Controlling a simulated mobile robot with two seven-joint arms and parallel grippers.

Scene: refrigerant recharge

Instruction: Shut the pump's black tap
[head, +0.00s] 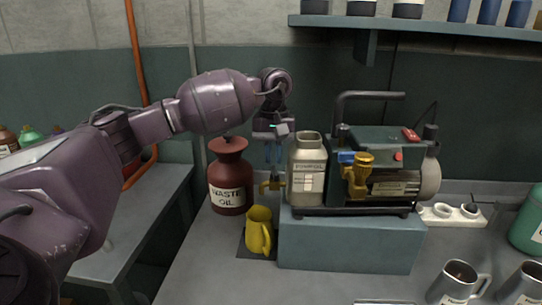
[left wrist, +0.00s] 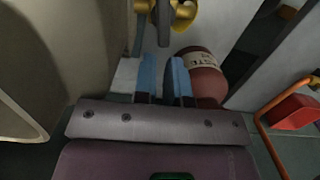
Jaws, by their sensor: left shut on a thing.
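The pump (head: 385,165) is dark green and black and stands on a grey-blue block (head: 350,243). A brass tap (head: 272,186) sticks out at the pump's left side, above a yellow jug (head: 259,232). My left gripper (head: 274,162) points down just above this tap, its blue fingers close together. In the left wrist view, the brass (left wrist: 183,12) shows beyond the fingertips with a dark handle (left wrist: 163,22) in line with the gap. The gripper is shut on the black tap handle, which the fingers largely hide in the head view. My right gripper is not in view.
A pump oil bottle (head: 307,172) stands right beside my left gripper. A red waste oil jar (head: 230,178) stands behind on the left. Steel mugs (head: 455,283) and a green container (head: 528,222) are at the right.

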